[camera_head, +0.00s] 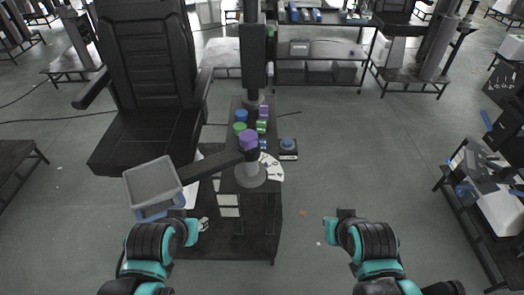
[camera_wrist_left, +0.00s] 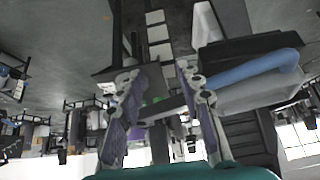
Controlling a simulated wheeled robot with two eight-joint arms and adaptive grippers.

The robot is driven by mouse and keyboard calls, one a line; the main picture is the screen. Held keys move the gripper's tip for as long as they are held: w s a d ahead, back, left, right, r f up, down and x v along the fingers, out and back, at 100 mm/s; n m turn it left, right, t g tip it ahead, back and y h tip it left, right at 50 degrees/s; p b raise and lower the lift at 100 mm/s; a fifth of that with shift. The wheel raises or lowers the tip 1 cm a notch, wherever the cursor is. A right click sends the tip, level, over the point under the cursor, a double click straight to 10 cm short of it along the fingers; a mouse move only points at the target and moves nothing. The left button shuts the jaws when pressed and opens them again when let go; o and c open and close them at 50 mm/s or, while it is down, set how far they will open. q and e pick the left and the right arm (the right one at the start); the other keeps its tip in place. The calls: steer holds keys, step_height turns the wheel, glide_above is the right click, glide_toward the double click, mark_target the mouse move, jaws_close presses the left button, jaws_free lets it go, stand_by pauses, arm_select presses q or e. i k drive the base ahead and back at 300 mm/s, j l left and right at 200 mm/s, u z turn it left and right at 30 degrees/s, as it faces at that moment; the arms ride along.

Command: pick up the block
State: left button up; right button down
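Small blocks stand on a dark narrow table (camera_head: 262,205) in the head view: a purple block (camera_head: 263,112), a green block (camera_head: 261,127) and a blue block (camera_head: 263,145), partly hidden. Beside them are a blue cylinder (camera_head: 241,114), a green cylinder (camera_head: 239,127) and a purple cylinder (camera_head: 249,139). Which block is meant cannot be told. My left gripper (camera_head: 196,226) is in front and left of the table, apart from the blocks. In the left wrist view its fingers (camera_wrist_left: 157,68) are spread with nothing held. My right gripper (camera_head: 331,229) is right of the table; its fingers are unclear.
A grey tray (camera_head: 153,182) on an arm and a lamp-like post (camera_head: 251,172) stand by the table's near side. A black chair (camera_head: 150,90) is at the left.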

mark_target(263, 141)
steer(key=i+l, duration=0.1)
steer(key=l, duration=0.35)
steer(key=i+l+u, duration=0.1)
steer(key=l, duration=0.3)
steer(key=i+l, duration=0.15)
steer(key=l, duration=0.2)
steer(key=i+l+u, duration=0.15)
steer(key=l, duration=0.2)
steer(key=i+l, duration=0.15)
steer(key=l, duration=0.2)
steer(key=i+l+u, duration=0.15)
steer(key=l, duration=0.2)
steer(key=i+l, duration=0.15)
steer(key=i, duration=0.25)
steer(key=i+l+u, duration=0.15)
steer(key=i, duration=0.2)
